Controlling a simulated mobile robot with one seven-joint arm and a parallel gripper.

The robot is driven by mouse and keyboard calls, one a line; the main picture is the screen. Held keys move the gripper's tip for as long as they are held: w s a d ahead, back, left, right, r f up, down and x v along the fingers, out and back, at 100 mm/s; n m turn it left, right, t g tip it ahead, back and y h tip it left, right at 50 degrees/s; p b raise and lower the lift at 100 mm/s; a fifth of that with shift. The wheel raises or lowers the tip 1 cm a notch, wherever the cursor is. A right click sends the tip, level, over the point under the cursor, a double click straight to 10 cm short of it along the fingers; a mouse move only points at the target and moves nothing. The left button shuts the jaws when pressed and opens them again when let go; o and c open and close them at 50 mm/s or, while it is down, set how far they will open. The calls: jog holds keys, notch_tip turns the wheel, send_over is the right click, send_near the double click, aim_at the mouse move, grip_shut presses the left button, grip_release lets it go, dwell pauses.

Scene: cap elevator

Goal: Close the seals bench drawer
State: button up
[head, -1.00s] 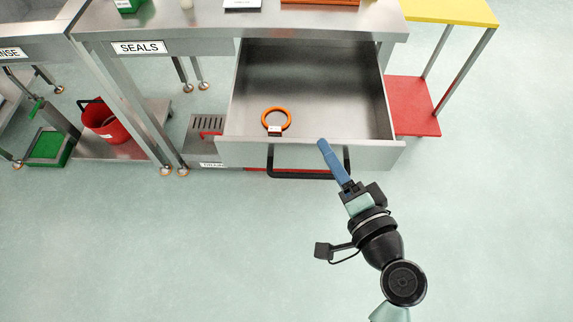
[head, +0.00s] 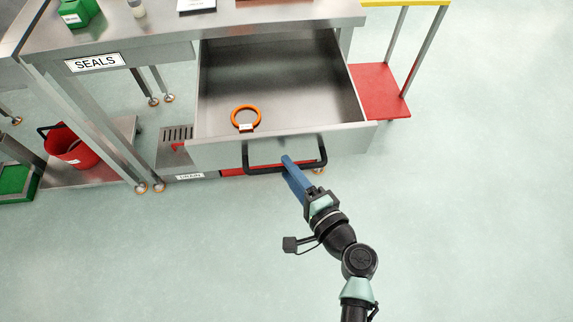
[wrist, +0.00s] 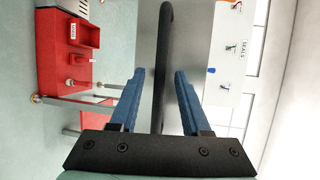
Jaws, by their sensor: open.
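The seals bench drawer (head: 215,155) is pulled far out from under the steel bench marked SEALS (head: 95,62). Its black bar handle (head: 262,169) is on the front panel. An orange ring (head: 245,118) with a small tag lies inside the drawer near the front. My gripper (head: 289,159) has blue fingers and is at the middle of the handle. In the wrist view the handle bar (wrist: 164,50) runs between the two spread fingers of my gripper (wrist: 160,76). I cannot tell whether either finger touches the bar.
A red shelf (head: 380,90) under a yellow-topped table stands right of the drawer. A drain unit (head: 176,150) is below the bench at left, and a red bucket (head: 72,148) farther left. The floor in front is clear.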

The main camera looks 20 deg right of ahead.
jog(key=shift+x, duration=0.9)
jog(key=shift+c, duration=0.3)
grip_shut()
dwell(0.6)
